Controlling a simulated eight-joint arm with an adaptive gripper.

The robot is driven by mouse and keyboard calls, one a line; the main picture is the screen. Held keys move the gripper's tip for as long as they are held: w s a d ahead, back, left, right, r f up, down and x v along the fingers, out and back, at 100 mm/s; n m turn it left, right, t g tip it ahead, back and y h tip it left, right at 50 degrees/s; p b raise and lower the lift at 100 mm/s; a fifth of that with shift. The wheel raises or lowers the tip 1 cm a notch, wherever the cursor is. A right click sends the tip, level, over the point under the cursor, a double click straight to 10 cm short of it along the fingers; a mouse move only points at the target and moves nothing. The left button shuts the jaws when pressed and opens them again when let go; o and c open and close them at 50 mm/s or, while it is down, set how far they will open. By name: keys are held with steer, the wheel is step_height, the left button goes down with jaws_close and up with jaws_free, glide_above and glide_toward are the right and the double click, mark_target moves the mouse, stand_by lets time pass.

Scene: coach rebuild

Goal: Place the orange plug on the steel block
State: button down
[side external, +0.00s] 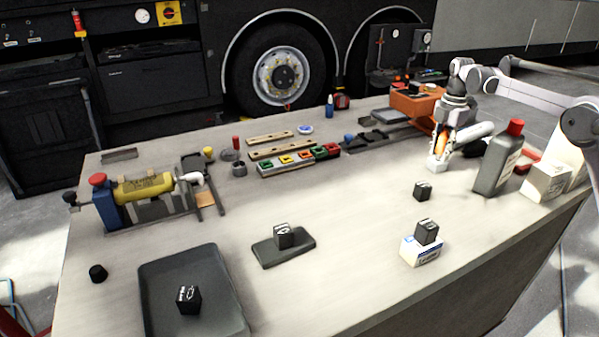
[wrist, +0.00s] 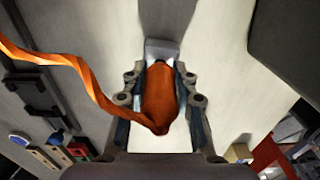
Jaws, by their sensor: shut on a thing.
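My gripper (side external: 441,148) points down over the table at the right in the side view. In the wrist view my gripper (wrist: 160,92) is shut on the orange plug (wrist: 160,98), with a finger on each side of it. A sliver of the orange plug (side external: 440,141) shows between the fingers in the side view. A small light grey block, apparently the steel block (side external: 437,164), is right under the fingertips. It also shows just beyond the plug's end in the wrist view (wrist: 162,48). I cannot tell whether plug and block touch.
An orange strip or cable (wrist: 72,66) trails left in the wrist view. A dark bottle with a red cap (side external: 496,165) stands close right of my gripper. An orange box (side external: 415,103) is behind it. The table's middle is mostly clear.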

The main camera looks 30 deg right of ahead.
steer(key=c, duration=1)
jaws_free()
steer(key=shift+c, duration=0.2)
step_height(320, 180, up, 12)
steer(key=shift+r, duration=0.1)
steer(key=shift+f, duration=6.15)
